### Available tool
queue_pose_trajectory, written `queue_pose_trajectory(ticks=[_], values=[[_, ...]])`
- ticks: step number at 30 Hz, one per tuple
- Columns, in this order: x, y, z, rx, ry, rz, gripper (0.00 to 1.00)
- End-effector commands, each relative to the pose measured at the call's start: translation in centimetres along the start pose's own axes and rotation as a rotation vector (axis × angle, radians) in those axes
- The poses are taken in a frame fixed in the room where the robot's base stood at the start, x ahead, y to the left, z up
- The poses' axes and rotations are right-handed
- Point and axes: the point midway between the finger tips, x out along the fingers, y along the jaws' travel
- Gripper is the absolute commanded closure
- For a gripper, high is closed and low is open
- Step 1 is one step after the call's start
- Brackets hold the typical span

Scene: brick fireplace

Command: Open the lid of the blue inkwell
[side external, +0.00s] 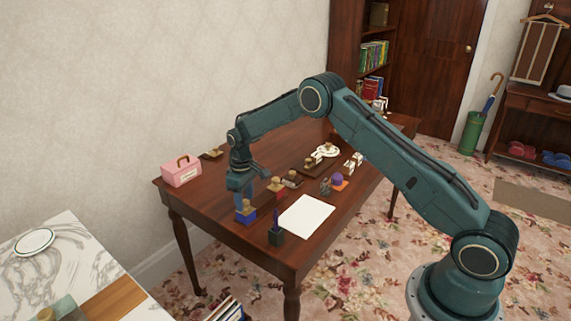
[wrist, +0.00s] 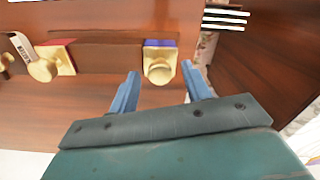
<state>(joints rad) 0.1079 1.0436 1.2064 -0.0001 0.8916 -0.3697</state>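The blue inkwell (side external: 246,217) stands near the front left edge of the wooden table, with its gold knobbed lid down on top. In the wrist view the blue inkwell (wrist: 160,43) shows as a blue strip behind the gold lid (wrist: 159,58). My gripper (side external: 240,196) is just above the inkwell, pointing down. In the wrist view my gripper (wrist: 159,70) is open, its blue fingers on either side of the lid's knob with gaps. I cannot tell whether a finger touches the lid. A red inkwell (side external: 276,187) with a gold lid stands farther back; it also shows in the wrist view (wrist: 62,58).
A pink box (side external: 181,173) stands at the left corner. Several small items stand farther back. Open table lies between the box and the inkwell.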

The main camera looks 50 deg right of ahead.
Motion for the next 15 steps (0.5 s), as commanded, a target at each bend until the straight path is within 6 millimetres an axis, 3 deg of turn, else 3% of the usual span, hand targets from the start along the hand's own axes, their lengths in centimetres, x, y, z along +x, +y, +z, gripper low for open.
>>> queue_pose_trajectory(ticks=[1, 7, 15], values=[[0.0, 0.0, 0.0, 0.0, 0.0, 0.0, 0.6], [0.0, 0.0, 0.0, 0.0, 0.0, 0.0, 0.99], [0.0, 1.0, 0.2, 0.002, 0.001, 0.0, 1.0]])
